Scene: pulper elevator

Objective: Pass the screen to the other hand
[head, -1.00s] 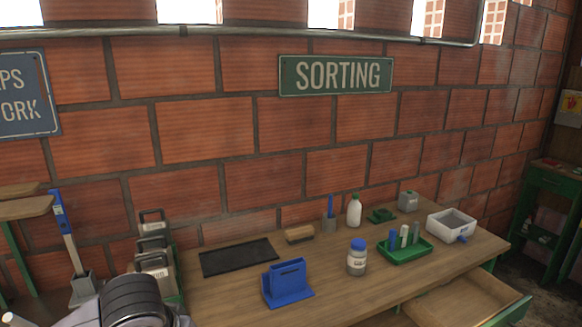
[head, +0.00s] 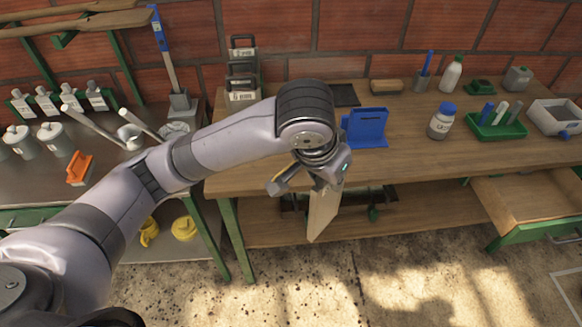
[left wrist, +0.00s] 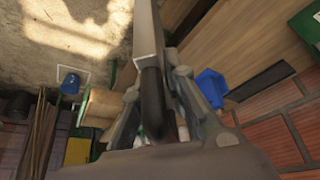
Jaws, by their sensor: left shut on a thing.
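My left gripper (head: 318,180) hangs in front of the sorting table's front edge, pointing down. It is shut on the screen (head: 322,215), which shows as a narrow pale panel hanging below the fingers. In the left wrist view my left gripper (left wrist: 157,75) has its fingers on either side of the screen (left wrist: 145,35), which shows nearly edge-on as a grey bar with a dark part near the palm. The screen's full face cannot be made out. My right gripper is in neither view.
The wooden table (head: 420,150) holds a blue stand (head: 366,130), a dark mat (head: 345,95), a jar with a blue lid (head: 441,121), a green tray (head: 497,127) and a white bin (head: 555,118). An open drawer (head: 530,200) juts out at right. The floor in front is clear.

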